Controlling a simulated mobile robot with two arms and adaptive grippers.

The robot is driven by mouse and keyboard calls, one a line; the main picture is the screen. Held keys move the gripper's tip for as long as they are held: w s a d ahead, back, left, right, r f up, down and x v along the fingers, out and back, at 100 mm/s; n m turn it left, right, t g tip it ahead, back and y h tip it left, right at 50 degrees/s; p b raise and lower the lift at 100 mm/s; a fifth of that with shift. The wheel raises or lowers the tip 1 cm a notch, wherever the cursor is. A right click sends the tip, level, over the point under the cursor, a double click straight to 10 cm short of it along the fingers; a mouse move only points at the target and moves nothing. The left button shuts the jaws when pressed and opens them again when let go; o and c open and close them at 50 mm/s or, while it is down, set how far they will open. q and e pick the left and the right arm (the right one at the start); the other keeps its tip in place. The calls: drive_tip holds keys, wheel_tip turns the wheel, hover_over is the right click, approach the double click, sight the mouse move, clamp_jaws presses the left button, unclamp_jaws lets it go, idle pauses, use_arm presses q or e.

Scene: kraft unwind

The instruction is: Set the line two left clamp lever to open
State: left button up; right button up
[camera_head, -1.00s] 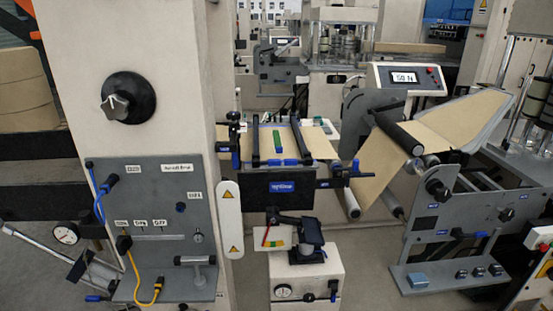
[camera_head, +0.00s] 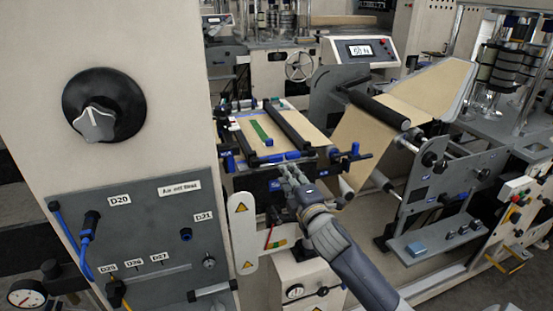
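The splice table (camera_head: 235,143) stands in the middle, with brown web and two black clamp bars (camera_head: 290,125) across it. Black fittings with blue ends (camera_head: 228,158) sit at its left side, and a black arm with blue ends (camera_head: 350,154) sticks out at its front right. I cannot tell which part is the line two left clamp lever, or its setting. My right gripper (camera_head: 288,166) is at the table's front edge, in front of the dark front panel, its arm coming from the lower right. Its fingers are small and blend with the panel. My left gripper is not in view.
A beige column with a black knob (camera_head: 104,106) and a grey connector panel (camera_head: 140,240) fills the left. A white warning plate (camera_head: 243,232) juts out beside the table.

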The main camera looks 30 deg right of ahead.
sight(277, 160)
drive_tip(key=p+x, duration=0.2)
drive_tip(key=x, duration=0.7)
drive_tip(key=shift+w+a, duration=0.15)
drive_tip(key=shift+w, duration=0.05)
drive_tip(key=shift+w+f, duration=0.1)
drive_tip(key=shift+w, duration=0.5)
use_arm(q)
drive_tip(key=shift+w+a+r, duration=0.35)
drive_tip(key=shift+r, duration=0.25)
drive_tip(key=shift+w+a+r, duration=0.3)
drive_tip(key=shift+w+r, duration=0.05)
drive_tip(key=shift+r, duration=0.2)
use_arm(e)
drive_tip(key=shift+w, duration=0.15)
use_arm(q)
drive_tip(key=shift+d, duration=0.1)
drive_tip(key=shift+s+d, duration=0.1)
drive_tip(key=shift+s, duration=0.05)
use_arm(e)
clamp_jaws()
